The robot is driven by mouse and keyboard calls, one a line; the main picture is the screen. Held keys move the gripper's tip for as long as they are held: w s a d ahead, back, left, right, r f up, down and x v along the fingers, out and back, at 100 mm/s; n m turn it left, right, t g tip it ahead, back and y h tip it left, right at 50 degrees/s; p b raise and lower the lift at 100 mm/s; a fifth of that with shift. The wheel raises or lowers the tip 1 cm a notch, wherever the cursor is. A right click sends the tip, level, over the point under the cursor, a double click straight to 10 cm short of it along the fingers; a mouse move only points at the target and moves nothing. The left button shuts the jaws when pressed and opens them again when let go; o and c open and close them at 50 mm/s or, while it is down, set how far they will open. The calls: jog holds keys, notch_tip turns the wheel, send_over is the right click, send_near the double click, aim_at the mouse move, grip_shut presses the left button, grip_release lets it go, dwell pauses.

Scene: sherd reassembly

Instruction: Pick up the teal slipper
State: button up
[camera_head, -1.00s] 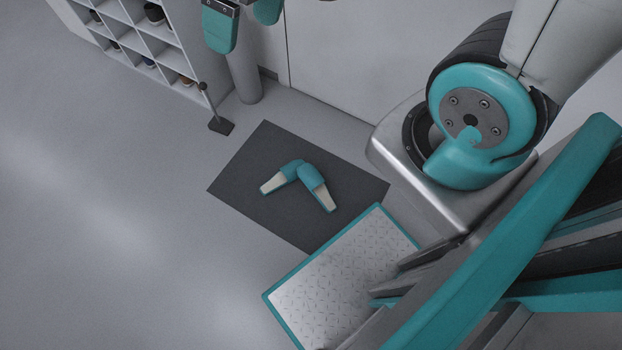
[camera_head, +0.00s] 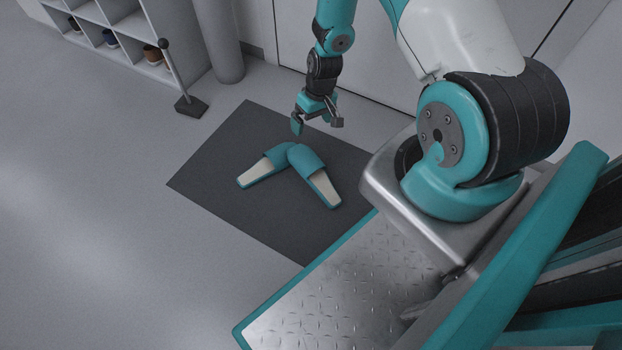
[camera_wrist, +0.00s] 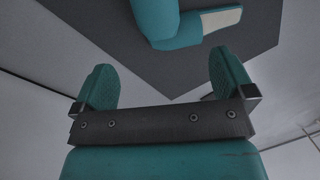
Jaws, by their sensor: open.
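Two teal slippers with cream insoles lie on the dark mat (camera_head: 215,165), their toe ends close together in a V. One slipper (camera_head: 264,169) points down-left in the head view; the other slipper (camera_head: 316,178) points down-right. My gripper (camera_head: 316,127) is open and empty, above the mat's far edge and just beyond the toes. In the wrist view the open fingers of my gripper (camera_wrist: 160,85) frame bare mat and floor. One slipper (camera_wrist: 200,28) shows at the top there, and part of another is cut off by the top edge.
A dark-based stand with an upright handle (camera_head: 190,105) is by a grey column (camera_head: 222,45). A wall with panels lies behind my arm. The floor left of the mat is clear.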

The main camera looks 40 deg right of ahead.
aim_at(307, 156)
jog(key=f+b, duration=0.2)
jog(key=f, duration=0.2)
jog(key=a+f+b, duration=0.1)
jog(key=f+b, duration=0.2)
jog(key=f, duration=0.2)
jog(key=f+b, duration=0.2)
jog(key=f, duration=0.2)
jog(key=shift+s+a+f+b, duration=0.1)
jog(key=shift+a+f+b, duration=0.2)
jog(key=shift+a+b, duration=0.05)
jog(key=f+b, duration=0.4)
jog(key=f, duration=0.1)
jog(key=shift+s+a+f+b, duration=0.1)
jog(key=shift+a+b, duration=0.2)
jog(key=shift+b, duration=0.1)
jog(key=c, duration=0.7)
jog(key=shift+c, duration=0.2)
jog(key=shift+r, duration=0.25)
